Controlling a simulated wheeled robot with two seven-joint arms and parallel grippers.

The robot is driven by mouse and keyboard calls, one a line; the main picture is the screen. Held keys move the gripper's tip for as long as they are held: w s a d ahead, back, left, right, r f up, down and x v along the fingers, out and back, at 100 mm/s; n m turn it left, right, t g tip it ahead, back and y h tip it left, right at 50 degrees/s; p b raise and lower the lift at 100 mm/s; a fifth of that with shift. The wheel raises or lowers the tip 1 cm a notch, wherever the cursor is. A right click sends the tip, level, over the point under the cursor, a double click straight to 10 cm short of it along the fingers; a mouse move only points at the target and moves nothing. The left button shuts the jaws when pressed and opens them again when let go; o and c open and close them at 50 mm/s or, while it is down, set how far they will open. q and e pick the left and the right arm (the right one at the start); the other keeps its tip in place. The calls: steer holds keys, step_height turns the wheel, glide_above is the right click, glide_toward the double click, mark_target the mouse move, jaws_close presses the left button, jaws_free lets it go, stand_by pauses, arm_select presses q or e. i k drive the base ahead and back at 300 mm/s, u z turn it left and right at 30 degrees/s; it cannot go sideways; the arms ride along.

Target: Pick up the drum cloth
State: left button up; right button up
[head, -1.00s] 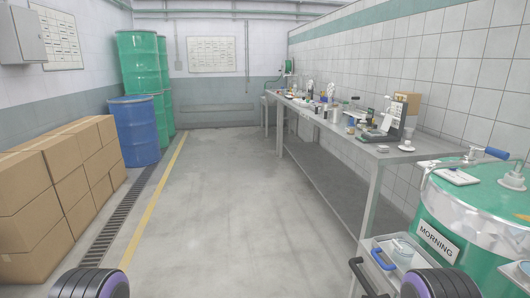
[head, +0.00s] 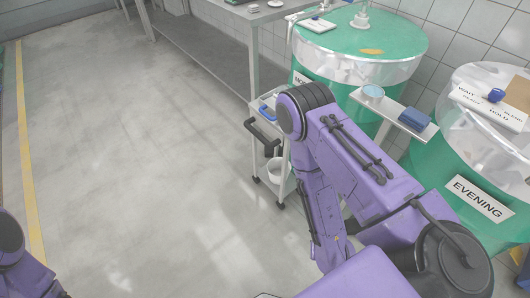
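A folded blue pad (head: 414,119), which looks like a cloth, lies on a narrow grey shelf (head: 390,108) between the two green drums. I cannot tell for certain that it is the drum cloth. A small round tin (head: 373,92) stands at the left end of the same shelf. My purple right arm fills the lower right of the head view, in front of the shelf. Only a bit of my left arm shows at the lower left corner. Neither gripper is in view.
The MORNING drum (head: 360,50) and the EVENING drum (head: 450,180) stand along the right wall. A small trolley (head: 257,150) with a blue and black handle stands beside my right arm. A steel bench (head: 200,32) is behind it. The floor to the left is clear.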

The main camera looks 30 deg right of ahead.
mark_target(412, 117)
steer(key=z, duration=2.15)
